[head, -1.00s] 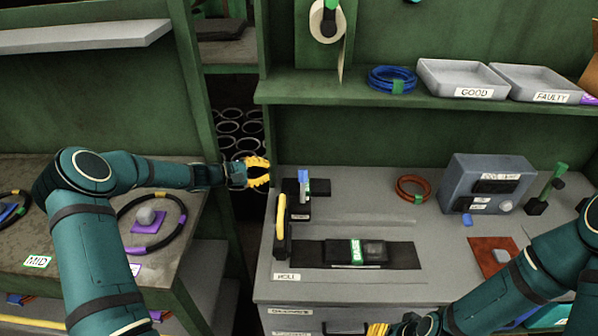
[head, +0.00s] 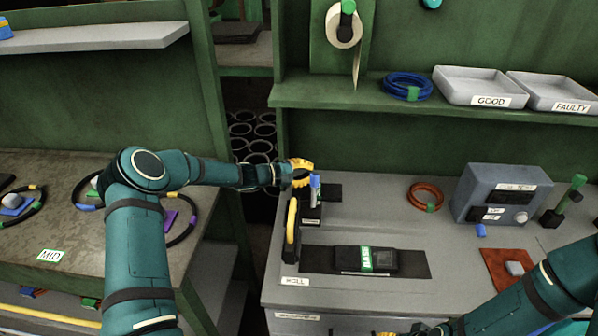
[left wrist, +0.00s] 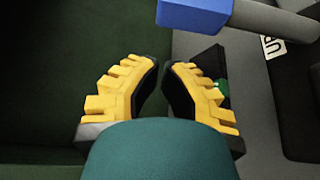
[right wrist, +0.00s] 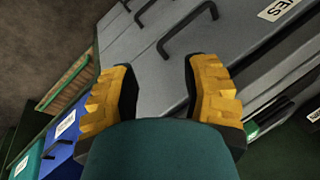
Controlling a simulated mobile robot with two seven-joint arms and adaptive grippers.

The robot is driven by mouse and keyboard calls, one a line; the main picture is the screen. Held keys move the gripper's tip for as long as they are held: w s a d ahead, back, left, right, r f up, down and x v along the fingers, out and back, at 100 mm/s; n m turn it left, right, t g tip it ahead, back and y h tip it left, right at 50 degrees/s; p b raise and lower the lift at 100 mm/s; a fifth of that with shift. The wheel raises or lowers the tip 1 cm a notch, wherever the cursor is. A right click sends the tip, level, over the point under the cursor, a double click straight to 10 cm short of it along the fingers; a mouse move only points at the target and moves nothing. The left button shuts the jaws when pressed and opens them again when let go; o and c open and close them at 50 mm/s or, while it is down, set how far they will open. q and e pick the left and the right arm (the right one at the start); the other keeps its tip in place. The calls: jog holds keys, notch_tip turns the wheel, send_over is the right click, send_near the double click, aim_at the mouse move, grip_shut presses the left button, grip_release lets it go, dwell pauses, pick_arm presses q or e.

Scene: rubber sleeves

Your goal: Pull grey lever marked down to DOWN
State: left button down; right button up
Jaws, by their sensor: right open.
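The lever is a grey shaft with a blue end (head: 315,188), upright on a black base at the bench's back left. In the left wrist view its blue end (left wrist: 195,13) is at the top, with the grey shaft (left wrist: 268,18) running right. An UP label (left wrist: 272,46) is near the shaft. My left gripper (head: 304,172) is just behind and left of the blue end, apparently not holding it. In the left wrist view its fingers (left wrist: 161,66) are close together with a narrow empty gap. My right gripper (right wrist: 162,72) is open and empty, low before the bench drawers.
A yellow handle (head: 292,230) stands close in front of the lever. A black device with a green label (head: 366,260) lies on a dark strip. A grey-blue test box (head: 502,194) is to the right. Drawer handles (right wrist: 188,28) are near my right gripper.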

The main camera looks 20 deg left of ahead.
aim_at(314, 192)
pick_arm(q)
jog(key=shift+s+d+r, duration=0.25)
jog(key=shift+s+r, duration=0.1)
jog(key=shift+s, duration=0.25)
jog(key=shift+s+d+r, duration=0.25)
jog(key=shift+s+r, duration=0.05)
jog(key=shift+s, duration=0.25)
pick_arm(e)
jog(key=shift+r, duration=0.15)
